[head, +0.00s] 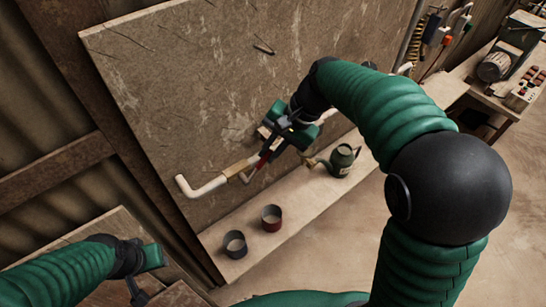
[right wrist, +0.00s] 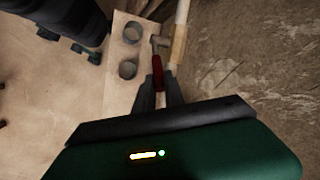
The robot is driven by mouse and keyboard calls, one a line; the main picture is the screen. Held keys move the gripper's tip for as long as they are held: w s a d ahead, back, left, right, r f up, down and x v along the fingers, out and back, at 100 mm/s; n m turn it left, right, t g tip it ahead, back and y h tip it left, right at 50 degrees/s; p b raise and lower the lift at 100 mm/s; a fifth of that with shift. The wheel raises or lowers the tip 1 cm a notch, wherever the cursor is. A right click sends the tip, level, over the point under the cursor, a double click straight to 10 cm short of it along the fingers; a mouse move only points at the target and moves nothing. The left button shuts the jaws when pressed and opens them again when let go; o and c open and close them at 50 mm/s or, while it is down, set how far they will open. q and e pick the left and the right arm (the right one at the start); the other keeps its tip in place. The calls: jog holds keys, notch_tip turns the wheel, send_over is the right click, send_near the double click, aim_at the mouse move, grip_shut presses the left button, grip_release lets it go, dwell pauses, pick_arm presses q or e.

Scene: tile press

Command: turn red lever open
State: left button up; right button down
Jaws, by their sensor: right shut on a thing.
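The red lever (head: 256,165) sits on a pale pipe (head: 203,188) with a brass-coloured section, fixed to the upright board. In the right wrist view the red lever (right wrist: 157,73) runs down between the fingers. My right gripper (head: 273,151) is at the lever; in the right wrist view its two fingers (right wrist: 160,92) close around the lever's end. Part of the lever is hidden by the fingers. My left gripper (head: 143,277) is low at the left, away from the lever, and its fingers are too unclear to judge.
A grey cup (head: 235,245) and a red cup (head: 271,218) stand on the shelf (head: 262,248) below the pipe. A green watering can (head: 342,160) stands farther right on it. A cluttered workbench (head: 490,88) is at the far right. The floor to the right is clear.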

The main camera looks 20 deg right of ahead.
jog(key=shift+d+f+y, duration=0.3)
jog(key=shift+d+f, duration=0.05)
jog(key=shift+f, duration=0.3)
pick_arm(q)
jog(key=shift+s+f+b, duration=0.2)
jog(key=shift+f+b, duration=0.3)
jog(key=shift+f, duration=0.1)
jog(key=shift+s+f+b, duration=0.2)
jog(key=shift+f+b, duration=0.3)
jog(key=shift+f, duration=0.1)
pick_arm(e)
jog(key=shift+w+d+f+m+g+y, duration=0.15)
jog(key=shift+d+f+m+g+y, duration=0.15)
jog(key=shift+f+y, duration=0.75)
jog(key=shift+w+d+f+m+g+y, duration=0.15)
jog(key=shift+d+f+g+y, duration=0.25)
jog(key=shift+f+y, duration=0.7)
jog(key=shift+w+d+f+m+g+y, duration=0.2)
jog(key=shift+f+g+y, duration=0.3)
jog(key=shift+y, duration=0.95)
jog(key=shift+s+f, duration=0.1)
jog(key=shift+f, duration=0.05)
jog(key=c, duration=1.4)
grip_release()
jog(key=shift+c, duration=0.2)
